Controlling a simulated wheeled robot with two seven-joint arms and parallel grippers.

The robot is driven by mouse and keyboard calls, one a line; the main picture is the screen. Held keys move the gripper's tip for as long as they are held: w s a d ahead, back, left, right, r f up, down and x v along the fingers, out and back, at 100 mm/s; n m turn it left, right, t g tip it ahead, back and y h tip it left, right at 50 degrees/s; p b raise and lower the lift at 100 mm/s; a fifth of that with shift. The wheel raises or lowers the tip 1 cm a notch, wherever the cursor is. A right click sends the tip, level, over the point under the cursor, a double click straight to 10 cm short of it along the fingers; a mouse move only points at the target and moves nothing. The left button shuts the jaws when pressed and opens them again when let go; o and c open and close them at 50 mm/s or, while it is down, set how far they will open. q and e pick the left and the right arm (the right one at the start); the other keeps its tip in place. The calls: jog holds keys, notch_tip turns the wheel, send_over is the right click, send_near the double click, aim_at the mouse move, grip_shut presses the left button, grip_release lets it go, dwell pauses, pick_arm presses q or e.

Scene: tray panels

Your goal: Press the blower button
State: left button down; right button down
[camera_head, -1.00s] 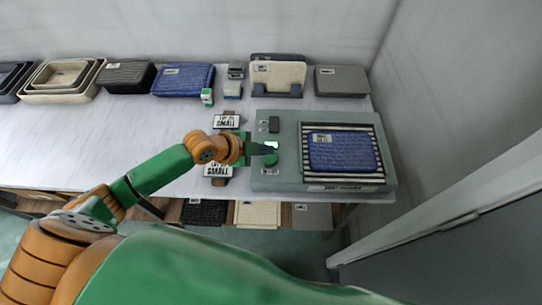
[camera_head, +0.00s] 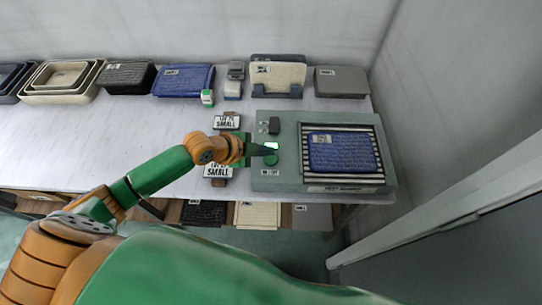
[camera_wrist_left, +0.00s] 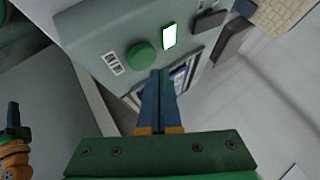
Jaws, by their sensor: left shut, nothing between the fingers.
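A grey-green blower unit (camera_head: 291,179) stands at the right end of the table. The round green button (camera_head: 271,160) is on its left part and shows fully in the left wrist view (camera_wrist_left: 141,56). My left gripper (camera_head: 268,151) is shut and empty, with its tips over the unit near the button. In the left wrist view its blue fingertips (camera_wrist_left: 160,76) appear just beside the button's lower right; I cannot tell whether they touch it. A lit white rectangle with a green edge (camera_wrist_left: 169,36) is beside the button. My right gripper (camera_wrist_left: 13,108) shows small at the left edge.
A blue panel (camera_head: 341,153) lies on the unit's striped grille. A black block (camera_head: 274,125) stands behind the button. Label signs (camera_head: 227,122) are left of the unit. Trays and panels (camera_head: 184,80) line the back of the table. The table's left middle is clear.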

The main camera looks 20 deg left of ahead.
aim_at(266, 159)
dwell(0.5)
pick_arm(q)
jog(key=shift+f+b, duration=0.3)
jog(key=shift+f, duration=0.15)
jog(key=shift+f+b, duration=0.45)
jog(key=shift+f, duration=0.05)
dwell(0.5)
jog(key=shift+r, duration=0.1)
jog(key=shift+r+p, duration=0.85)
jog(key=shift+p, duration=0.15)
notch_tip(266, 159, up, 6)
jog(key=p, duration=0.6)
